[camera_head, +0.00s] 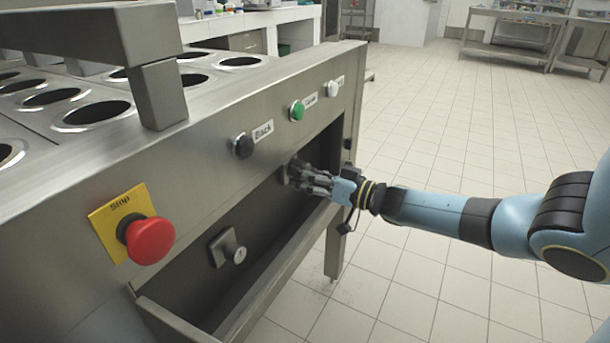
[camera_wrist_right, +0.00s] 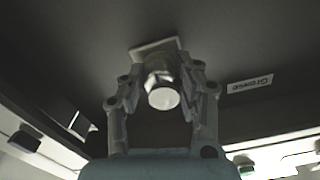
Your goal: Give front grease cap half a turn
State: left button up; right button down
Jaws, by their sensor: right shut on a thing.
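A shiny round grease cap (camera_wrist_right: 163,97) on a square mount sits between the fingers of my right gripper (camera_wrist_right: 163,84) in the right wrist view. The fingers are shut on its sides. In the head view my right gripper (camera_head: 304,177) reaches into the recess under the machine's front panel. Its fingers hide most of the cap there. A second cap (camera_head: 238,255) on a square plate sits nearer on the same recessed wall, untouched. My left gripper is not in view.
A "Grease" label (camera_wrist_right: 250,84) is beside the held cap. Above the recess are a black button (camera_head: 243,146), a green button (camera_head: 297,110), a white button (camera_head: 332,89) and a red stop button (camera_head: 150,240). A steel trough edge (camera_head: 265,293) runs below. Open tiled floor lies right.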

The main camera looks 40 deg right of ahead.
jog(key=c, duration=0.9)
grip_release()
jog(key=shift+f, duration=0.1)
jog(key=shift+c, duration=0.2)
jog(key=v, duration=1.2)
jog(key=shift+s, duration=0.1)
